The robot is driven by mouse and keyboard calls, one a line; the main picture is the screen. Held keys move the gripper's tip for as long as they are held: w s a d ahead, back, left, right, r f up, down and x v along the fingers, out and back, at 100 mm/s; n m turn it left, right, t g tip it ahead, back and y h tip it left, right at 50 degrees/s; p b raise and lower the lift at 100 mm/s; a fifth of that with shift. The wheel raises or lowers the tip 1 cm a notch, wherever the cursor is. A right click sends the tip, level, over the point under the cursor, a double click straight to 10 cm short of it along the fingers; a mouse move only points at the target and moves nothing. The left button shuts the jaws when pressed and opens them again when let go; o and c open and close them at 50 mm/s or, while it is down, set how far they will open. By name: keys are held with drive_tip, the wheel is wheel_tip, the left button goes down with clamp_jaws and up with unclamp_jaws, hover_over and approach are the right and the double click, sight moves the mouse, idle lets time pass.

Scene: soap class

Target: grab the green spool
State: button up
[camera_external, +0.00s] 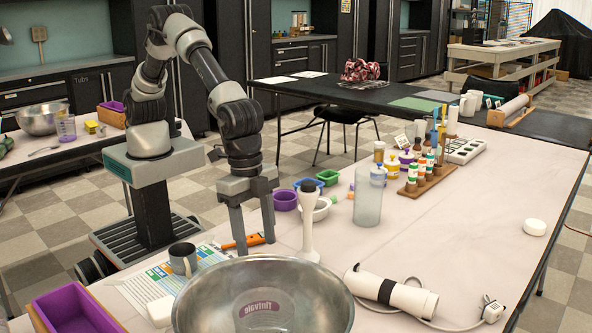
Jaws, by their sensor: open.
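My gripper (256,246) points straight down over the near left part of the light table, open, its two fingers apart. An orange tool (236,244) lies on the table at the fingertips; I cannot tell whether the fingers touch it. I cannot make out a clear green spool. Green things in view are a small green tub (327,177) beyond the gripper to the right, and a green object (6,146) at the far left edge, partly cut off.
A large steel bowl (200,310) stands in front of my gripper. A grey mug (183,259) is left, a white hand blender (308,230) right. Purple and blue tubs (285,200) and a clear cylinder (367,205) stand behind. The table's right side is mostly clear.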

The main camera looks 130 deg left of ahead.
drive_tip(key=shift+w+f+b, duration=0.2)
drive_tip(key=shift+f+b, duration=0.5)
drive_tip(key=shift+f, duration=2.35)
drive_tip(key=shift+c, duration=0.5)
